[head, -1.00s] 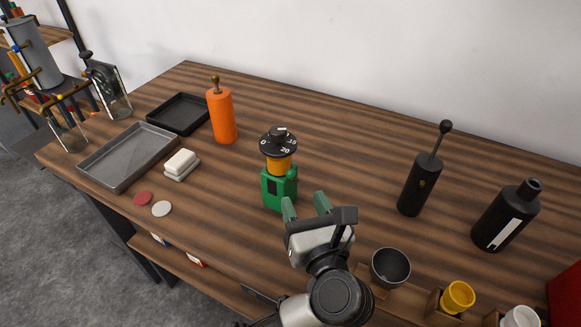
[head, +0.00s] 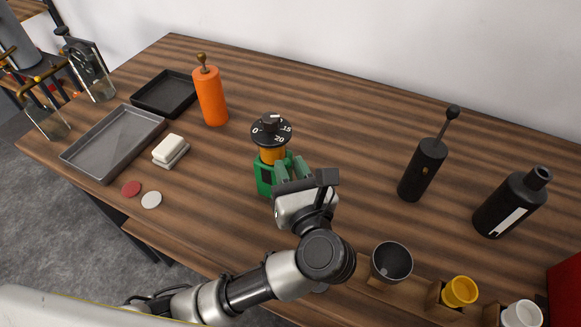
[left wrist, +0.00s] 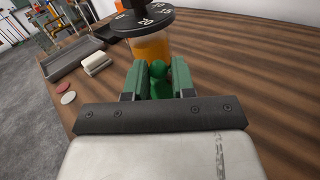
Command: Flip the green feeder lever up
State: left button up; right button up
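The green feeder (head: 264,178) stands upright on the table, with an amber section (head: 271,154) and a black numbered dial (head: 271,131) on top. My left gripper (head: 290,168) is at the feeder's near right side, its fingers apart and pointing at the green body. In the left wrist view, a rounded green part, seemingly the lever (left wrist: 159,74), shows between the fingers of the gripper (left wrist: 158,84). I cannot tell whether the fingers touch it. The fingers hide part of the green body, and the lever's tilt is unclear. My right gripper is not in view.
An orange bottle (head: 210,97), grey tray (head: 100,150), black tray (head: 165,94) and white soap-like block (head: 168,148) lie left. A black canister with a lever (head: 422,170), black bottle (head: 508,207), dark cup (head: 391,262) and yellow cup (head: 459,291) stand right. The table behind the feeder is clear.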

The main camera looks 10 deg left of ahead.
pick_arm(q)
grip_shut()
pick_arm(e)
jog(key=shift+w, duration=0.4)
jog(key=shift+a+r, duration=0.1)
pick_arm(q)
jog(key=shift+w+d+r+m+g+p, duration=0.15)
jog(key=shift+r+m+g+p, duration=0.15)
jog(key=shift+g+p, duration=0.15)
jog(key=shift+w+r+m+g+p, duration=0.2)
jog(key=shift+r+m+g+p, duration=0.25)
jog(key=shift+p, duration=0.5)
jog(key=shift+w+f+m+h, duration=0.2)
jog(key=shift+f+m+h, duration=0.1)
jog(key=shift+f, duration=0.1)
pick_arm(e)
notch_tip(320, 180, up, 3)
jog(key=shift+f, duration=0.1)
